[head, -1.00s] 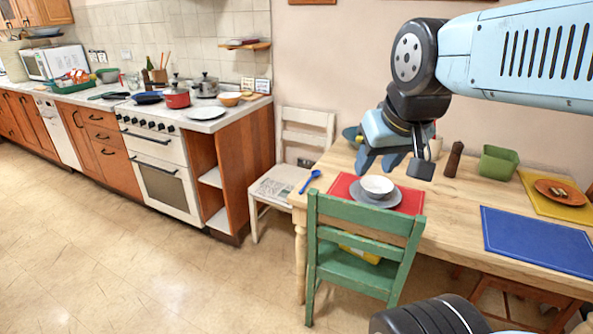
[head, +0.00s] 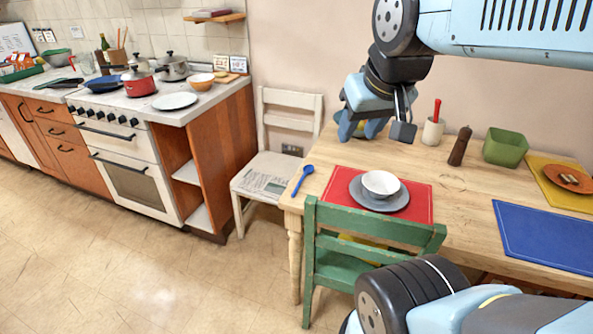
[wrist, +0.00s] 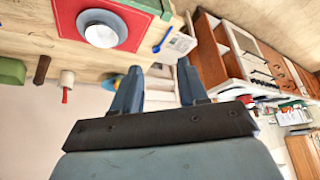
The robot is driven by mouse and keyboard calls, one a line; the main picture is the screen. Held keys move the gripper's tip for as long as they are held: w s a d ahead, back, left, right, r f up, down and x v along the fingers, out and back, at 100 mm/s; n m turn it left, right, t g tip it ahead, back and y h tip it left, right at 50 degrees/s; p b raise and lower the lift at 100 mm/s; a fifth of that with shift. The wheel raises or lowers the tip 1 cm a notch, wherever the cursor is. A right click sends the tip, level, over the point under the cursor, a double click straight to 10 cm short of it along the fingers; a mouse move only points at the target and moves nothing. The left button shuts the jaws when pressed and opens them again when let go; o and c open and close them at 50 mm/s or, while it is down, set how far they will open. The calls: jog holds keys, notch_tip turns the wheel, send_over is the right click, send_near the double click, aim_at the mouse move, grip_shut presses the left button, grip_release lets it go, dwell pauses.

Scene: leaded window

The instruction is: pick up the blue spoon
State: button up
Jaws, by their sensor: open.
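The blue spoon (head: 302,180) lies on the wooden table (head: 460,190) near its left end, just left of the red placemat (head: 420,203). It also shows in the wrist view (wrist: 163,40), beyond the fingertips. My gripper (head: 372,128) hangs in the air above the back of the table, to the right of and behind the spoon. In the wrist view its two fingers (wrist: 160,78) are apart with nothing between them.
A white bowl (head: 380,184) on a grey plate (head: 379,203) sits on the red placemat. A white cup (head: 432,132), a pepper mill (head: 460,147) and a green tub (head: 505,148) stand at the back. A green chair (head: 370,235) and a white chair (head: 270,170) flank the table's left end.

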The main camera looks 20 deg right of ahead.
jog(key=shift+w, duration=0.1)
jog(key=w+a+f+m+g+y, duration=0.15)
jog(key=w+a+f, duration=0.25)
jog(key=w+f, duration=0.4)
jog(key=w+a+f+m+g, duration=0.2)
jog(key=w+a+f+m, duration=0.15)
jog(key=w+f, duration=0.45)
jog(key=m+t+h, duration=0.2)
jog(key=t+h, duration=0.8)
send_near(301, 179)
jog(key=x, duration=0.9)
